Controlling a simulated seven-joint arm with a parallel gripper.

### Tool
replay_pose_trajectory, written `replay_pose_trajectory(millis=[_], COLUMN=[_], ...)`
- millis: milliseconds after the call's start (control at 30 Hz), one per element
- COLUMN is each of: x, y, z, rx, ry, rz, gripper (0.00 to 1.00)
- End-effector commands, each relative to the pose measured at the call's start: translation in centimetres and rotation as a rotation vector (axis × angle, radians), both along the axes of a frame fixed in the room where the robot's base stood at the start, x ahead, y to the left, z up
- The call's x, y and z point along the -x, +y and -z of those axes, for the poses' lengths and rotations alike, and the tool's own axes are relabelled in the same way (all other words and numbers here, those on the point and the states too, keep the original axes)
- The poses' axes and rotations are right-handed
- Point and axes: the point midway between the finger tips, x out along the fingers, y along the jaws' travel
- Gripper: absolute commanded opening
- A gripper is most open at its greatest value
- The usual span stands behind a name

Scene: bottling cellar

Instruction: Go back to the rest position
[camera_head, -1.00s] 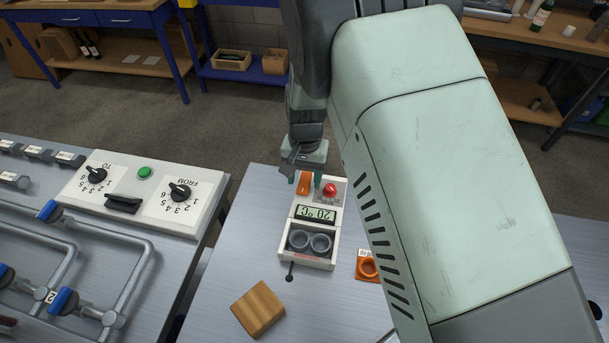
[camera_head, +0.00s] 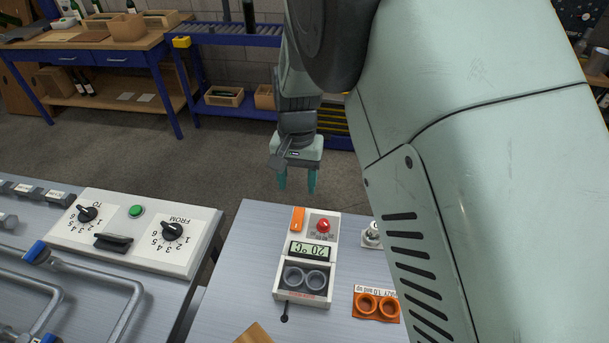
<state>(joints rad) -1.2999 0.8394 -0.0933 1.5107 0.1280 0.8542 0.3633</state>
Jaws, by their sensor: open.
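My gripper (camera_head: 297,182) hangs in the air past the table's far edge, above the floor. Its two teal fingers are apart with nothing between them. The white device (camera_head: 305,262) stands on the metal table below it, clear of the fingers. It has an orange switch (camera_head: 298,219), a red button (camera_head: 323,226), a display reading 20 °C upside down and two grey round wells (camera_head: 306,280). My arm covers the right side of the view.
An orange two-ring holder (camera_head: 377,306) lies right of the device, with a metal object (camera_head: 372,234) partly hidden behind my arm. A wooden block (camera_head: 254,335) is at the bottom edge. A white dial panel (camera_head: 135,233) and pipes are left. Workbenches (camera_head: 100,40) stand behind open floor.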

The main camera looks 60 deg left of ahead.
Motion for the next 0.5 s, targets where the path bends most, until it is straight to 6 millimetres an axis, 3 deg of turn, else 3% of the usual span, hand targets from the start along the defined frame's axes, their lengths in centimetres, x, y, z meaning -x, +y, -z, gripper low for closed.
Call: replay_pose_trajectory(millis=[333, 433, 500], x=[-0.3, -2.0, -4.2], y=[-0.1, -1.1, -2.6], z=[-0.3, -2.0, -4.4], rx=[-0.003, -0.019, -0.042], ry=[-0.001, -0.005, -0.011], rz=[0.005, 0.031, 0.063], gripper=[0.55, 0.55, 0.55])
